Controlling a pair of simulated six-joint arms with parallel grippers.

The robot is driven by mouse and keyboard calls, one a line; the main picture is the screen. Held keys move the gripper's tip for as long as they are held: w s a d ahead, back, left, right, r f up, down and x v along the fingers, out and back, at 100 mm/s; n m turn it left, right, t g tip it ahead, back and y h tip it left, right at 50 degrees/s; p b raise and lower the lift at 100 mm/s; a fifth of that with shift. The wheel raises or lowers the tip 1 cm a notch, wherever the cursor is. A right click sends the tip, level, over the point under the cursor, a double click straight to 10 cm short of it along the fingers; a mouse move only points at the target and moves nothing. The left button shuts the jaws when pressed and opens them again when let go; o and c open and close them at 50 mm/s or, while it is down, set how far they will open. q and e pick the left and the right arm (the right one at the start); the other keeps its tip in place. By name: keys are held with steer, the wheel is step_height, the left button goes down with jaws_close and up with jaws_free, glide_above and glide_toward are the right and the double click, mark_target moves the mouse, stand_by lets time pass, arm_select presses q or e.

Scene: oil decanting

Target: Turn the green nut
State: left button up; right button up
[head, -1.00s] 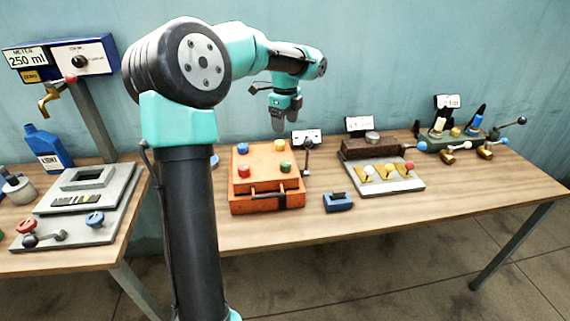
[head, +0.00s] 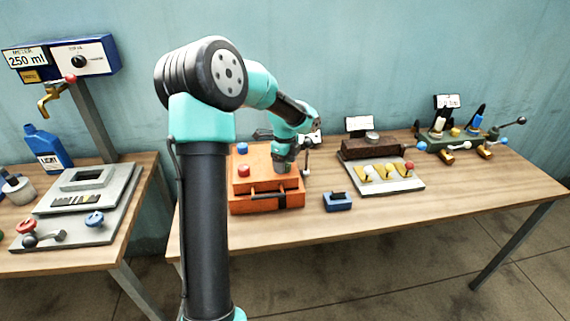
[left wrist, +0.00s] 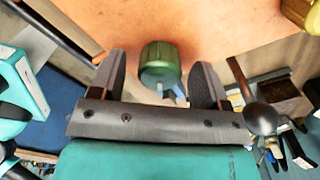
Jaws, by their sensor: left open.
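The green nut (left wrist: 160,62) shows in the left wrist view as a ridged cylinder on the orange box (head: 265,203). My left gripper (head: 284,166) is over the right part of that box. Its open fingers stand on either side of the green nut in the left wrist view, with a visible gap on each side. In the head view the gripper hides most or all of the green nut. My right gripper is not in view.
On the box are a red nut (head: 243,170) and a blue nut (head: 242,148). A yellow nut (left wrist: 300,12) and a black-knobbed lever (left wrist: 262,118) are near the gripper.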

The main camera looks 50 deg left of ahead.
arm_select(q)
steer(key=shift+f, duration=0.3)
steer(key=shift+c, duration=0.3)
steer(key=c, duration=0.9)
steer(key=shift+o, duration=0.2)
